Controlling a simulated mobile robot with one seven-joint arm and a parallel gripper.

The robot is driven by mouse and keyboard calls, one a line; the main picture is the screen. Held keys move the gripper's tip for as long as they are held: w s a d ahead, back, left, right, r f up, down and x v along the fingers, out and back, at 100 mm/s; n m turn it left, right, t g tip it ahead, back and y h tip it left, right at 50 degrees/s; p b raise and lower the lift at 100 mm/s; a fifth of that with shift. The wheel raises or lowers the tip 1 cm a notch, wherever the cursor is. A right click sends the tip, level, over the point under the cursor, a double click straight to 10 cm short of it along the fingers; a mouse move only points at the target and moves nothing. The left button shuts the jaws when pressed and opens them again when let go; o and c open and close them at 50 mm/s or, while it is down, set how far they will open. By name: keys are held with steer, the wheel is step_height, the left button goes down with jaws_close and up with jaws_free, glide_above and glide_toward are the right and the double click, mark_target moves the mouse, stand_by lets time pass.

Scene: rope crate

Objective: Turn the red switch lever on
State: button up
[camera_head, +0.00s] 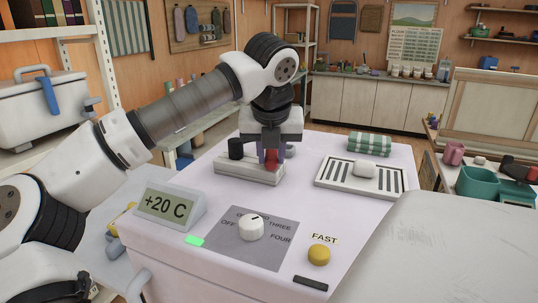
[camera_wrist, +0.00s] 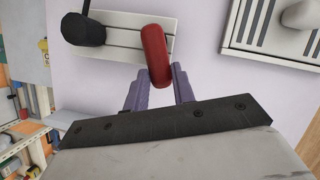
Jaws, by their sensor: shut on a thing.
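The red switch lever (camera_head: 271,161) stands on a pale switch base (camera_head: 240,173) on the white table. It is partly hidden by my gripper in the head view. In the wrist view the red lever (camera_wrist: 155,55) shows as a rounded red bar rising from the grooved base (camera_wrist: 125,38). My gripper (camera_head: 266,157) points down from above. Its purple fingers (camera_wrist: 162,80) lie on either side of the lever's near end and are shut on it. A black lever (camera_head: 236,148) stands left of the red one on the same base; it also shows in the wrist view (camera_wrist: 83,28).
A slotted white tray (camera_head: 330,187) with a pale block (camera_head: 364,170) lies to the right. A folded green checked cloth (camera_head: 369,144) is behind it. In front are a "+20 C" display (camera_head: 169,208), a white dial (camera_head: 250,228) and a yellow button (camera_head: 319,255).

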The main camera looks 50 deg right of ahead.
stand_by(0.4)
steer(key=o, duration=1)
steer(key=shift+r, duration=0.1)
steer(key=v, duration=1.3)
steer(key=shift+s+a+r, duration=0.1)
steer(key=shift+s+r, duration=0.05)
steer(key=shift+r, duration=0.15)
